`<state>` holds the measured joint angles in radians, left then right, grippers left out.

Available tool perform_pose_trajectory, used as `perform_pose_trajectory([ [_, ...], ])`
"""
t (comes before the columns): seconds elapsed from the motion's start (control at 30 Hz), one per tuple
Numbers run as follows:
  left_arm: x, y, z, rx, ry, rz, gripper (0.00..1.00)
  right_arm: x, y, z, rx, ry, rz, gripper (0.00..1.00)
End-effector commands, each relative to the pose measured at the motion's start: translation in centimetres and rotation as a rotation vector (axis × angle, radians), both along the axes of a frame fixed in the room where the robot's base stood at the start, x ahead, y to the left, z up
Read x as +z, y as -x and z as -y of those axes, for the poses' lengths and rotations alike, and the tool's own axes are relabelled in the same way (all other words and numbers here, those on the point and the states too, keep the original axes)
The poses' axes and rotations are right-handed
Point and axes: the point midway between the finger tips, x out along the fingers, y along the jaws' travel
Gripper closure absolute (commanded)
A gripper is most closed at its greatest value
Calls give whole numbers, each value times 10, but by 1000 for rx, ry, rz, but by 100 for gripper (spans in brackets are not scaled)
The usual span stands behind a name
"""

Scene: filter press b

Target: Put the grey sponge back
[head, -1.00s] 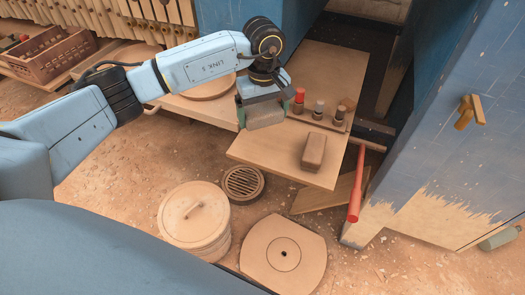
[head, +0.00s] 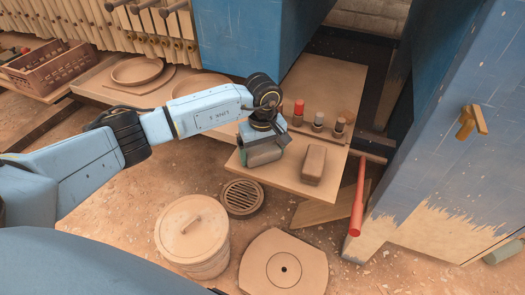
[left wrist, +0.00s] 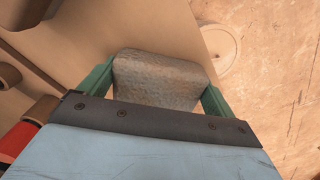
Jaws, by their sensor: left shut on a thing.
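My left gripper (head: 263,146) is shut on the grey sponge (head: 264,155) near the left front edge of the wooden board (head: 283,180). In the left wrist view the sponge (left wrist: 160,80) is a rough grey block between the two green fingers of the gripper (left wrist: 157,88). The sponge overlaps the board's edge in that view. I cannot tell whether it touches the board. A brown block (head: 313,165) lies on the board to the right of the sponge. My right gripper is not in view.
A rack with red-topped and grey-topped bottles (head: 318,122) stands behind the brown block. A red-handled tool (head: 357,200) is right of the board.

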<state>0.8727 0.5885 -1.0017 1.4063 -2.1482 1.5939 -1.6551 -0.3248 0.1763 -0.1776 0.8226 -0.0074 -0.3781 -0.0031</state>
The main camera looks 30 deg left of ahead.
Motion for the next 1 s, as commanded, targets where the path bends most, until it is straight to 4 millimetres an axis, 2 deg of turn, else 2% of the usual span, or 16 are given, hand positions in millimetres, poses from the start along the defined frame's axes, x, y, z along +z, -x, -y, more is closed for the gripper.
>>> perform_pose_trajectory([
  [0.2, -3, 0, 0, 0, -1, 1, 31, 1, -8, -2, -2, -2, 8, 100],
  [0.23, -3, 0, 0, 0, -1, 1, 8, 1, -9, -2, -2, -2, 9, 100],
  [0.3, -2, 0, 0, 0, -1, 1, 0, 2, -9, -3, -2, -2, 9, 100],
  [0.67, 1, 0, 0, 0, 0, 0, 0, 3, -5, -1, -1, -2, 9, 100],
  [0.77, 17, -2, -1, 0, -2, 6, 0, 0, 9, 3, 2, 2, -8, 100],
  [1.0, 72, -1, -1, -1, -2, 4, 0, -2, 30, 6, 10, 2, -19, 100],
])
